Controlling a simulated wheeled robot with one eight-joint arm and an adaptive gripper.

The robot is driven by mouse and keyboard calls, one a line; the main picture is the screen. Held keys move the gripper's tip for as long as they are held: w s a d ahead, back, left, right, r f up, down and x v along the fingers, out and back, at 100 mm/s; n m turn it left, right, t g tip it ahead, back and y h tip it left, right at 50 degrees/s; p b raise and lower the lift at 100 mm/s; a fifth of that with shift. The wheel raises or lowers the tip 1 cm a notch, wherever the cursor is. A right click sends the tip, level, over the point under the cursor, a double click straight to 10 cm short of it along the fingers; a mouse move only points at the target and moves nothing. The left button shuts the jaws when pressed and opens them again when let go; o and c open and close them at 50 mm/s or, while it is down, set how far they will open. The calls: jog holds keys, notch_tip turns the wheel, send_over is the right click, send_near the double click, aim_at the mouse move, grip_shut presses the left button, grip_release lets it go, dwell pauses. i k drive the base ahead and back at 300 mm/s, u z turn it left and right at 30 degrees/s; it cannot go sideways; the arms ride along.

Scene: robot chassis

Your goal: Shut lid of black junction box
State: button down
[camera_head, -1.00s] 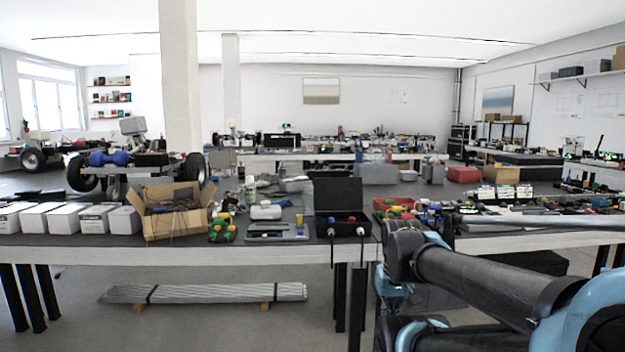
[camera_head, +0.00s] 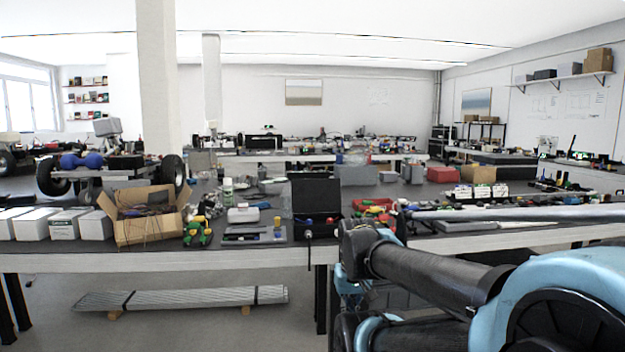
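The black junction box (camera_head: 318,229) stands near the front edge of the workbench, a little right of the middle of the view. Its lid (camera_head: 316,195) is open and stands upright at the back of the box. Red and blue plugs or connectors show on its front, with dark cables hanging over the bench edge. My arm comes in from the lower right, in front of the bench and to the right of the box. No fingertips of my gripper can be made out, so its state is not shown.
An open cardboard box (camera_head: 150,222) and several white boxes (camera_head: 50,224) stand to the left on the bench. A grey tray with tools (camera_head: 254,233) lies just left of the junction box. Red bins (camera_head: 375,206) with small parts are to its right.

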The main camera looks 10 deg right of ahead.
aim_at(314, 194)
jog(key=i, duration=0.9)
